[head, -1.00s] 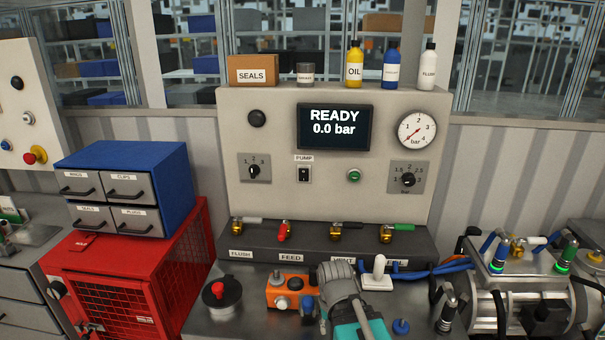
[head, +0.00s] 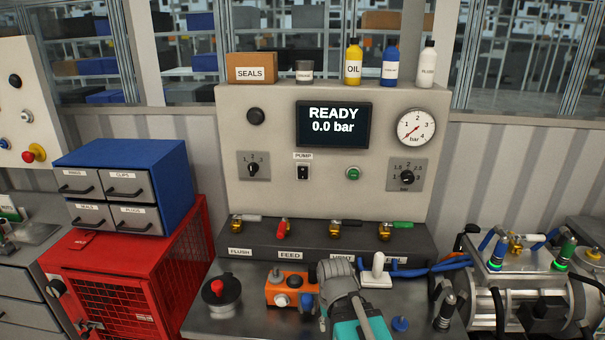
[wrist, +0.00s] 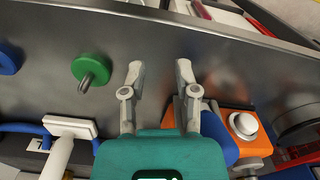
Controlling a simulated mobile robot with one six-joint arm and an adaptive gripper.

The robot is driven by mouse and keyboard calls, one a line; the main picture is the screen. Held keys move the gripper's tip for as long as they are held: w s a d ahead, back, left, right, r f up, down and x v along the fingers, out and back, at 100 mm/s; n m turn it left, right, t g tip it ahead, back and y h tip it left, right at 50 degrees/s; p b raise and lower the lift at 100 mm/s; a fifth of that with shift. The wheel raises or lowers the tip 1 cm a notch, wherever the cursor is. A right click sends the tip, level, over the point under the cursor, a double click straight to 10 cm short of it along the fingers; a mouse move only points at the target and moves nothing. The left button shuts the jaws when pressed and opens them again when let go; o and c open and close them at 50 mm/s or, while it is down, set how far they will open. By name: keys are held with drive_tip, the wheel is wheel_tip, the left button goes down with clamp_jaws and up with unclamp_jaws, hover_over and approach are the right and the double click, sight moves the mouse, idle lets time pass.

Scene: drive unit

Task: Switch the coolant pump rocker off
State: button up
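The coolant pump rocker (head: 303,173) is a small black switch in a light plate under the PUMP label, in the middle of the upright panel in the head view. It is too small to tell which side is pressed. My gripper, with a teal body, is over the bench at the bottom of the head view, well below and in front of the rocker; its fingertips are hidden there. In the wrist view my gripper (wrist: 159,70) has its two grey fingers apart, with nothing between them but bare bench top. The rocker is not in the wrist view.
The display (head: 333,125) reads READY, 0.0 bar. A green button (head: 353,174) and rotary selectors flank the rocker. Several valves (head: 335,230) line the ledge below. An orange box (head: 291,289) and a white-handled part (head: 377,271) stand close to my gripper.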

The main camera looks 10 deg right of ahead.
drive_tip(key=c, duration=0.4)
drive_tip(key=shift+w+d, duration=0.15)
drive_tip(key=shift+w, duration=0.05)
clamp_jaws()
drive_tip(key=shift+w+d+h, duration=0.2)
drive_tip(key=shift+h, duration=0.1)
drive_tip(key=w+d+t+h, duration=0.1)
drive_tip(key=w, duration=0.1)
drive_tip(key=w+d+r+t+h, duration=0.1)
drive_tip(key=w+d, duration=0.1)
drive_tip(key=w+d+r+t+h, duration=0.1)
drive_tip(key=w+d+h, duration=0.1)
drive_tip(key=w, duration=0.1)
drive_tip(key=shift+d+r, duration=0.1)
drive_tip(key=w+r+n+t+h, duration=0.55)
drive_tip(key=w+r+t, duration=0.45)
drive_tip(key=w+r, duration=0.45)
drive_tip(key=w+a+r+n+t+y, duration=0.4)
drive_tip(key=w+a+n+t+y, duration=0.1)
drive_tip(key=a+n, duration=0.4)
drive_tip(key=shift+w+a+r+n+t, duration=0.35)
drive_tip(key=shift+w+a+t, duration=0.25)
drive_tip(key=shift+w, duration=0.3)
